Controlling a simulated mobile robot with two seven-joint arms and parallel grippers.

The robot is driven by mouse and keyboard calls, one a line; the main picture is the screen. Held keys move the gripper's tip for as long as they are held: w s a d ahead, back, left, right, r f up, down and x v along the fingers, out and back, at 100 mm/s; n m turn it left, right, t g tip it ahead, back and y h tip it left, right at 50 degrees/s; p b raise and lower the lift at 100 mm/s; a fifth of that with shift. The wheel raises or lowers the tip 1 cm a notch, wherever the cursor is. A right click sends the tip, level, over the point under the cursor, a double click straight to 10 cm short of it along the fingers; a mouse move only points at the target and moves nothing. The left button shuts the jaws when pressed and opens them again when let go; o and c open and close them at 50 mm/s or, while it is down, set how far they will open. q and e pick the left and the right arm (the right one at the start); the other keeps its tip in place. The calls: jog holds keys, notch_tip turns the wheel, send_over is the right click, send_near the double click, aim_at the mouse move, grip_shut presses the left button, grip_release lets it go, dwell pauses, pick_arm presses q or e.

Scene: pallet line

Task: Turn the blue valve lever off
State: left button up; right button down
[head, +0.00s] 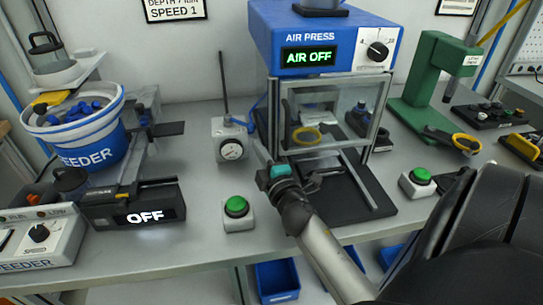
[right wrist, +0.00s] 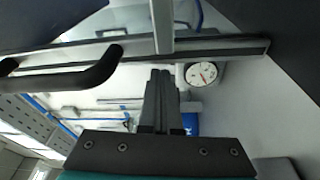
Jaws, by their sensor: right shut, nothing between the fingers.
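A small blue piece (head: 239,122), which looks like the valve lever, sits on top of the white gauge box (head: 221,152). It is too small for me to tell its exact angle. The round gauge (head: 232,150) faces the front and also shows in the right wrist view (right wrist: 201,73). My right gripper (head: 261,152) is shut and empty, just right of the gauge box and in front of the air press. Its closed fingers (right wrist: 161,85) also show in the right wrist view. The press display (head: 309,57) reads AIR OFF. My left gripper is out of view.
The blue air press (head: 258,35) with its clear guard (head: 350,100) stands close to my right gripper. Green buttons (head: 236,206) and (head: 421,176) sit on the bench front. A blue feeder bowl (head: 100,140) stands left, its display (head: 145,216) reading OFF. A green machine (head: 435,75) stands right.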

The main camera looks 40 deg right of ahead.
jog(key=v, duration=0.8)
jog(key=shift+s+a, duration=0.25)
jog(key=shift+s, duration=0.1)
